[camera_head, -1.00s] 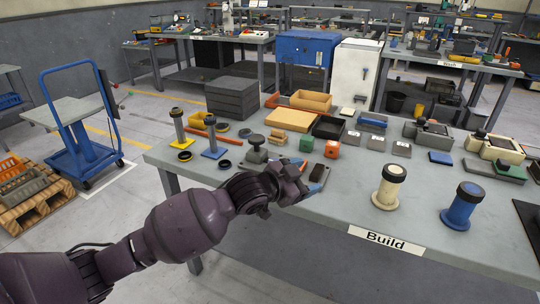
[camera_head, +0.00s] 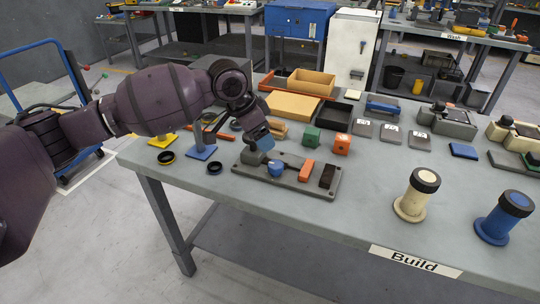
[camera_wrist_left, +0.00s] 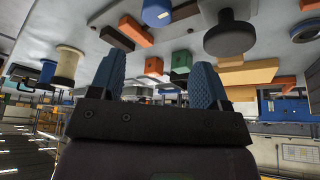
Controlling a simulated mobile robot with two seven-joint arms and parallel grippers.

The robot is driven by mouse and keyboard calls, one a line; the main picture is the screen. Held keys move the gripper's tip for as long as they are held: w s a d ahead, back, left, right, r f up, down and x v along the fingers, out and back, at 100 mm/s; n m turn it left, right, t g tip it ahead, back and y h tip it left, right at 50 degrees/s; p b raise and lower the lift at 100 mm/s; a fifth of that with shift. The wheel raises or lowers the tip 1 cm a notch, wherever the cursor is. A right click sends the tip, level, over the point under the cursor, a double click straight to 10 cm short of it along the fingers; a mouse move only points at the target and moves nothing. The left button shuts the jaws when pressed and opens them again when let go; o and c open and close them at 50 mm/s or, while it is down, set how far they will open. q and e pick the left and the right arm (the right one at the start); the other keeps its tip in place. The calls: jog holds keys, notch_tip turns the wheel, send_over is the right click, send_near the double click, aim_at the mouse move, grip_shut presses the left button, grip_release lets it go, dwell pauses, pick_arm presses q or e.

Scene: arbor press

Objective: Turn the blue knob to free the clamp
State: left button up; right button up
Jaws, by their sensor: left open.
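The blue knob (camera_head: 276,168) sits on a grey base plate (camera_head: 312,189) on the Build table. It also shows at the top of the left wrist view (camera_wrist_left: 156,12). An orange block (camera_head: 305,171) and a dark block (camera_head: 327,176) stand to its right on the plate. My left gripper (camera_head: 260,138) is open and empty, above the plate's back left part and apart from the blue knob. Its two blue fingers show spread in the left wrist view (camera_wrist_left: 158,80). A round black knob (camera_wrist_left: 229,36) shows there too; in the head view my gripper hides it. My right gripper is out of view.
A green block (camera_head: 311,136) and an orange cube (camera_head: 341,145) stand behind the plate. Blue (camera_head: 202,153) and yellow-based posts stand left. A cream post (camera_head: 414,200) and a blue post (camera_head: 500,222) stand right. The table front between plate and cream post is clear.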

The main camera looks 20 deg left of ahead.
pick_arm(q)
jog(key=b, duration=0.1)
send_over(276, 164)
jog(key=s+a, duration=0.2)
notch_tip(276, 164, down, 4)
jog(key=shift+f, duration=0.25)
jog(key=b+x, duration=0.1)
jog(key=x, duration=0.3)
jog(key=shift+w+f+b, duration=0.2)
jog(key=shift+f+b, duration=0.15)
jog(key=shift+w+d+f, duration=0.15)
jog(key=shift+d+f, duration=0.1)
jog(key=shift+f, duration=0.2)
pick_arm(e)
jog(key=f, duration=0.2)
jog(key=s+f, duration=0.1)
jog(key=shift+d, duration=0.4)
